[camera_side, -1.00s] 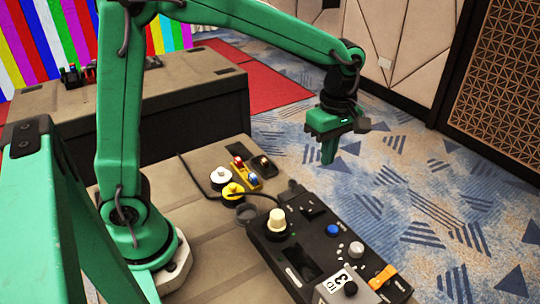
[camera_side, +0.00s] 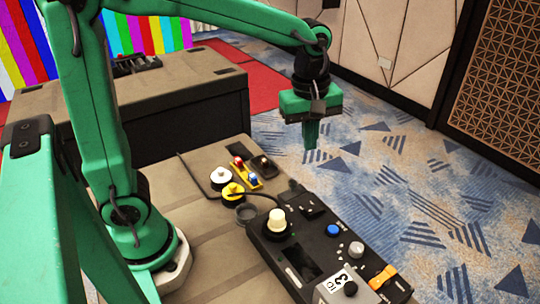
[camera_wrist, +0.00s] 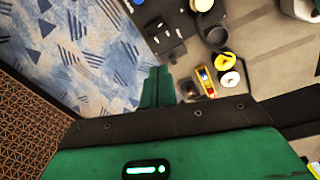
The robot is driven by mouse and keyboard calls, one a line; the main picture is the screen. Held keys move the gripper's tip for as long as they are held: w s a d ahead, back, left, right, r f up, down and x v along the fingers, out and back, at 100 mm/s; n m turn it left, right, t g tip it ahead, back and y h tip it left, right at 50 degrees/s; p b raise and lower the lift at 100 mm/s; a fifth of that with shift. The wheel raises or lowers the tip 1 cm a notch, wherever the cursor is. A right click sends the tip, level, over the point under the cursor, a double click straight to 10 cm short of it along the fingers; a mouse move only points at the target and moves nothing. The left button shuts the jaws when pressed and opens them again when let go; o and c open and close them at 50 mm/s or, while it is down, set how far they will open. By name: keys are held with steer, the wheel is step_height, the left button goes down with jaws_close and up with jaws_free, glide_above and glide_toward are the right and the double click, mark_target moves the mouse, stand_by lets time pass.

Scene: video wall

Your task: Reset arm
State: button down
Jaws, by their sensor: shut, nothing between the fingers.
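My gripper (camera_side: 310,134) is green with a dark wrist.
A dark control box (camera_side: 330,255) with knobs and buttons sits on the bench (camera_side: 205,235). Near it are a yellow knob (camera_side: 233,192), a white knob (camera_side: 221,175) and a small yellow part (camera_side: 246,177). A second case (camera_side: 190,100) stands behind. Carpet lies to the right.

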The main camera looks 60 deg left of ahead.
steer(key=s+a+r+m+t, duration=0.1)
steer(key=s+a+m+t, duration=0.3)
steer(key=s+m, duration=0.9)
steer(key=a+m, duration=0.1)
steer(key=a, duration=0.2)
steer(key=shift+s+r+t, duration=0.35)
steer(key=shift+t, duration=0.05)
steer(key=w+d+f+n+g, duration=0.2)
steer(key=w+d+n+g, duration=0.1)
steer(key=w+n, duration=0.5)
steer(key=w+d+f+n+g, duration=0.2)
steer(key=w+d+n+g, duration=0.2)
steer(key=w+d+n, duration=0.2)
steer(key=w+n, duration=0.2)
steer(key=n, duration=0.1)
steer(key=shift+w+d+f+n+y, duration=0.15)
steer(key=shift+f+n+y, duration=0.05)
steer(key=shift+n+y, duration=0.1)
steer(key=shift+f, duration=0.1)
